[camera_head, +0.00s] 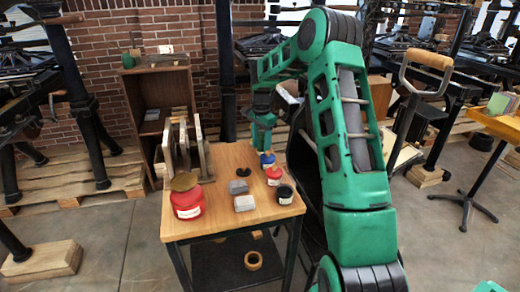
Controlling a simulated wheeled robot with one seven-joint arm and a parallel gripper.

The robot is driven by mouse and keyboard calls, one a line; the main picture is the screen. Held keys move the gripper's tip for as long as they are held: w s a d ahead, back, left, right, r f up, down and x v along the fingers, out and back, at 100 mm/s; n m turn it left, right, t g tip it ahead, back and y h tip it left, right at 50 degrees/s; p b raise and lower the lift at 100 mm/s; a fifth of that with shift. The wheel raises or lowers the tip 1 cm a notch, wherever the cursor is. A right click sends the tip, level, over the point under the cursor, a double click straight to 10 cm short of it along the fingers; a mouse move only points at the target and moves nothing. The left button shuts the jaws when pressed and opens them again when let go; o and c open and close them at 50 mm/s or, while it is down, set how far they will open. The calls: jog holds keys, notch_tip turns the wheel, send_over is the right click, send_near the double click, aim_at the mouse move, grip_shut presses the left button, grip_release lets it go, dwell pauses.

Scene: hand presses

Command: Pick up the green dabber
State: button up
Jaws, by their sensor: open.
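I cannot clearly make out a green dabber. Small pots stand along the right side of the wooden table: a blue one (267,160), a red one (273,176) and a dark one with a pale label (284,195). The dark one's exact colour is hard to tell. My green gripper (263,148) is open over the table's far right corner, just beyond the blue pot. Its fingertips are small in the view, and the gripper hides what lies behind it.
A wooden cabinet (158,90) stands behind.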

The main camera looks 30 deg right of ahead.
jog(key=c, duration=1.1)
jog(key=shift+o, duration=0.2)
jog(key=shift+r, duration=0.1)
